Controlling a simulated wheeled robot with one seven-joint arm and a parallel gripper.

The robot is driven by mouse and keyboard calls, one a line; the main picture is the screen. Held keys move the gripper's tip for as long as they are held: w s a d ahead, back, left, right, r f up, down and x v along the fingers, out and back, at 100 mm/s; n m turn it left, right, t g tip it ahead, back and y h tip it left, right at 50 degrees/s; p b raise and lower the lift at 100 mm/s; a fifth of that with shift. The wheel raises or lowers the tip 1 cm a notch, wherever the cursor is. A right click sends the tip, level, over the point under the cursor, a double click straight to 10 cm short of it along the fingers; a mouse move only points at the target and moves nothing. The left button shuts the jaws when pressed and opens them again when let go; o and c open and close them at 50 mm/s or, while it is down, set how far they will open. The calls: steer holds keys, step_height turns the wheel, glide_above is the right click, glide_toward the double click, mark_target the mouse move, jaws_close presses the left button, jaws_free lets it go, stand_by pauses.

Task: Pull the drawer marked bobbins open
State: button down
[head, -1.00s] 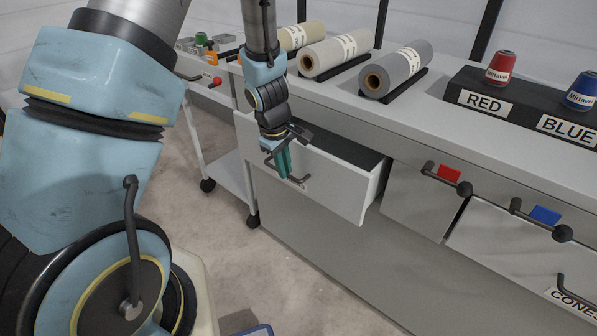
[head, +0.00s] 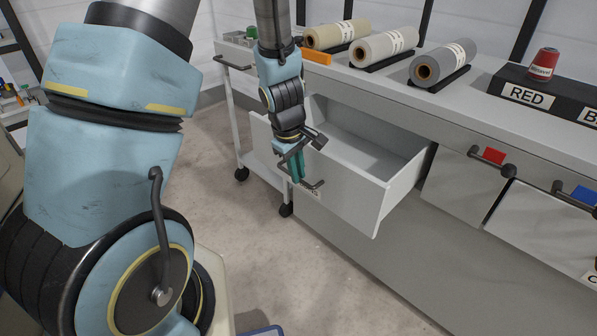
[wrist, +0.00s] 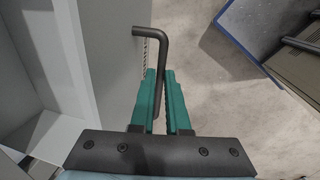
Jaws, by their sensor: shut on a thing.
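The pulled-out drawer (head: 348,197) is light grey and stands well out from the bench, its inside visible and looking empty in the head view. Its front label is mostly hidden by my gripper and cannot be read. My gripper (head: 298,168) has teal fingers and is shut on the drawer's dark bar handle (head: 314,187). In the wrist view, the fingers (wrist: 160,85) close around the bent handle (wrist: 155,45), with the drawer's pale front to the left.
Fabric rolls (head: 387,47) lie on the bench top, with a red cone (head: 543,63) on a dark stand to the right. More drawers with red (head: 495,156) and blue tags are shut at right. A wheeled trolley (head: 236,110) stands behind the gripper. Open floor (head: 290,275) lies in front.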

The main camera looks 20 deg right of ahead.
steer(key=c, duration=0.9)
jaws_free()
steer(key=shift+r, duration=0.1)
step_height(320, 180, up, 10)
steer(key=s+a+p, duration=0.1)
steer(key=p, duration=0.2)
steer(key=shift+a+r, duration=0.2)
steer(key=shift+a, duration=0.15)
steer(key=s+a+r+m+y+p, duration=0.1)
steer(key=a+r+m, duration=0.2)
steer(key=a, duration=0.7)
steer(key=s+a+r+m+p, duration=0.2)
steer(key=a+r+m, duration=0.2)
steer(key=a, duration=0.7)
steer(key=shift+r+t+y, duration=0.3)
steer(key=shift+r+y, duration=0.1)
steer(key=shift+r, duration=0.5)
